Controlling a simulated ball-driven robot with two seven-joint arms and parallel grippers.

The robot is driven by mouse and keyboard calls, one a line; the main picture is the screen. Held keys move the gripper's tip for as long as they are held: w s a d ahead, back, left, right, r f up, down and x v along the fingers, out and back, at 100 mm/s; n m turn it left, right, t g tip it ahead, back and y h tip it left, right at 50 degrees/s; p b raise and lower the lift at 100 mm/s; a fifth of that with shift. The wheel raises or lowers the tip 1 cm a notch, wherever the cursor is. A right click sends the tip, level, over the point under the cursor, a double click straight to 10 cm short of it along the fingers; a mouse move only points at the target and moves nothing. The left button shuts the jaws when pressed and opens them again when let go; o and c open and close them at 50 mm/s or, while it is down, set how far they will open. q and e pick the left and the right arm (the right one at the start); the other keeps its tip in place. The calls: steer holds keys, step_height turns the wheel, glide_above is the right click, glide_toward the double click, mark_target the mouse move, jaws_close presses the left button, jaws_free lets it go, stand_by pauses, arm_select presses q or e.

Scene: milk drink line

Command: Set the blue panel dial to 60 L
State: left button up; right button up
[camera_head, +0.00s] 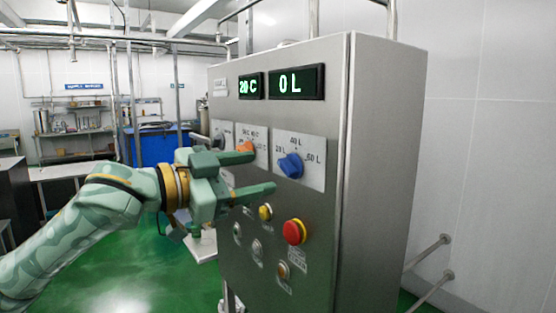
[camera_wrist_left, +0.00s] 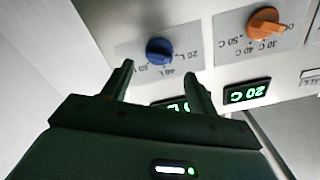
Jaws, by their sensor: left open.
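The blue dial (camera_head: 291,165) is on a pale label plate on the front of a steel control cabinet, with volume marks around it; the right-hand mark is too small to read surely. It also shows in the left wrist view (camera_wrist_left: 160,50), upside down, just beyond the fingertips. The volume display (camera_head: 289,83) above reads 0 L. My left gripper (camera_head: 262,172) is open and empty, its two fingers spread one above the other, just left of the blue dial. No contact with the dial is visible. My right gripper is out of view.
An orange dial (camera_head: 246,147) is left of the blue one, partly behind my upper finger; it also shows in the wrist view (camera_wrist_left: 266,22). Below are a red button (camera_head: 295,231), a yellow button (camera_head: 265,211) and smaller buttons. The temperature display (camera_head: 250,86) reads 20 C.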

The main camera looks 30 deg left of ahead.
mark_target(283, 167)
arm_select(q)
steer(key=p+x, duration=0.2)
steer(key=x, duration=0.3)
steer(key=shift+r+p, duration=0.15)
steer(key=shift+p, duration=0.2)
steer(key=shift+w+d, duration=0.25)
steer(key=shift+w, duration=0.15)
steer(key=c, duration=0.9)
steer(key=shift+s+a, duration=0.1)
steer(key=shift+c, duration=0.5)
